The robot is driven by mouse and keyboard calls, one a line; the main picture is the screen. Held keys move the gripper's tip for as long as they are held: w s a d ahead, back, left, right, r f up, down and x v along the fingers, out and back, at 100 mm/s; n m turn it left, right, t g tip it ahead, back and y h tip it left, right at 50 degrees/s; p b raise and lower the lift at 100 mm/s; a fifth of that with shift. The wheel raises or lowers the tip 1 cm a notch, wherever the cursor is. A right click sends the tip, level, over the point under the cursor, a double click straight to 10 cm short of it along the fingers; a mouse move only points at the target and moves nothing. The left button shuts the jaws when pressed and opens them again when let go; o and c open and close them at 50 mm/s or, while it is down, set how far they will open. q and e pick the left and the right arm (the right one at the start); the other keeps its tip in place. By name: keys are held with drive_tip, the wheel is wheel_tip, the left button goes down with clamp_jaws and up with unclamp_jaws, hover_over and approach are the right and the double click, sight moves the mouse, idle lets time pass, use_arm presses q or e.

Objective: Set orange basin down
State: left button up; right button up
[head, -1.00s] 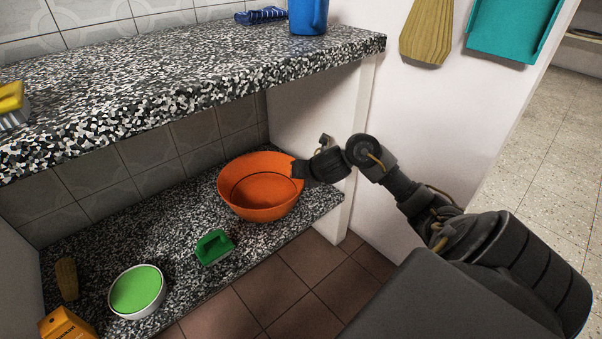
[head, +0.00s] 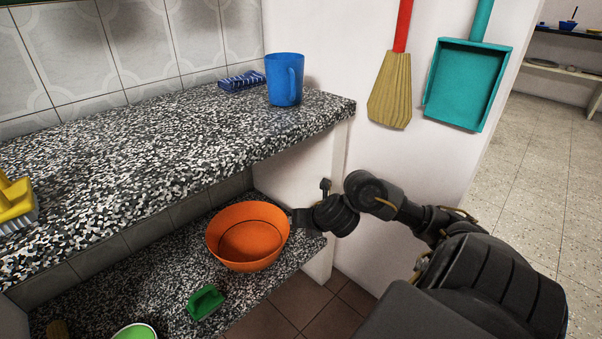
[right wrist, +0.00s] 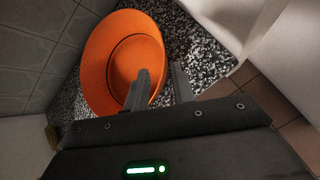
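The orange basin (head: 247,240) is on the lower speckled shelf in the head view, near its right end, and looks upright there. It also shows in the right wrist view (right wrist: 120,60). My right gripper (head: 292,218) is at the basin's right rim. In the right wrist view my right gripper's fingers (right wrist: 161,85) are apart, with a gap between them. One finger is over the inside of the basin and the other is outside the rim. My left gripper is in neither view.
A green brush (head: 205,302) and a white bowl with green contents (head: 135,332) are in front of the basin. The upper counter (head: 150,140) overhangs the shelf and holds a blue mug (head: 284,80). A white wall panel (head: 335,190) closes the shelf's right end.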

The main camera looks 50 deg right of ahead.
drive_tip(key=shift+s+r, duration=0.15)
drive_tip(key=shift+s, duration=0.05)
